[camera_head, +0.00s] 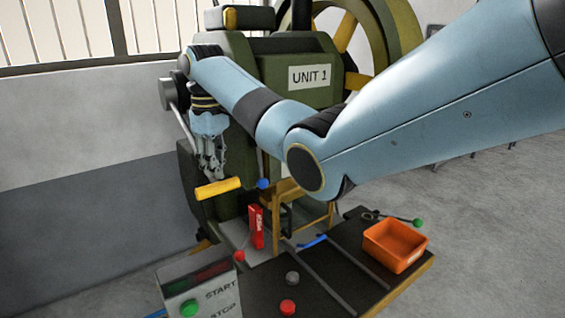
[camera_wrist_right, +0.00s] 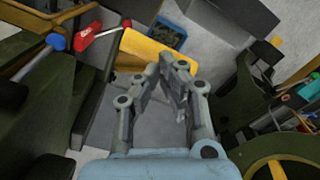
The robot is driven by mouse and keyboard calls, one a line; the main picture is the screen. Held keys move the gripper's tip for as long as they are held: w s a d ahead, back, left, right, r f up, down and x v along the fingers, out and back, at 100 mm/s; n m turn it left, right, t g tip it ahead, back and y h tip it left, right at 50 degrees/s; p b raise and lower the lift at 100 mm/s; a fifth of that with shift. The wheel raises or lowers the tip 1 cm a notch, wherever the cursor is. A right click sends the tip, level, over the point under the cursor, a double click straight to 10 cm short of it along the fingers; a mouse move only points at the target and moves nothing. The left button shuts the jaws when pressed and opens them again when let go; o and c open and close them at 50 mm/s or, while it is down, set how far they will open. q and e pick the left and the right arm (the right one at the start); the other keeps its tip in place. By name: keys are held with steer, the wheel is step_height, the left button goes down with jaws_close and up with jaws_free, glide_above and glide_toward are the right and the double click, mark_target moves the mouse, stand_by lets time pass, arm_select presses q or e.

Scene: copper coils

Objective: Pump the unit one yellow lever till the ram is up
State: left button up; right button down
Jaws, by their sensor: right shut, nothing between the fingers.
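The green machine labelled UNIT 1 (camera_head: 310,76) stands at the centre of the head view. The yellow lever handle (camera_head: 218,188) sticks out low on its left side, at the end of a grey rod. It also shows in the right wrist view (camera_wrist_right: 150,50), just beyond the fingertips. My right gripper (camera_head: 213,174) points down just above the handle, shut and empty; it fills the middle of the wrist view (camera_wrist_right: 174,66). I cannot tell whether the fingertips touch the handle. My right arm hides part of the machine, and I cannot make out the ram. My left gripper is out of view.
A dark bench holds an orange bin (camera_head: 396,245), a red-handled tool (camera_head: 256,227) and red and grey knobs. A START/STOP box (camera_head: 200,285) stands front left. A blue-knobbed lever (camera_head: 263,184) is right of the handle.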

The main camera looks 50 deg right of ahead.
mark_target(217, 183)
steer(key=shift+f, duration=1.45)
steer(key=f+b, duration=0.1)
steer(key=w+f+b, duration=0.1)
steer(key=f+b, duration=0.2)
steer(key=f, duration=0.1)
steer(key=shift+w+d+f+b, duration=0.15)
steer(key=shift+w+d+b, duration=0.05)
steer(key=shift+w+b, duration=0.2)
steer(key=shift+w+f, duration=0.1)
steer(key=shift+f, duration=0.05)
steer(key=w+f+b, duration=0.1)
steer(key=b, duration=0.1)
steer(key=w+f+b, duration=0.1)
steer(key=f+b, duration=0.1)
steer(key=b, duration=0.1)
steer(key=w+f+b, duration=0.1)
steer(key=f+b, duration=0.1)
steer(key=b, duration=0.1)
steer(key=shift+d, duration=0.4)
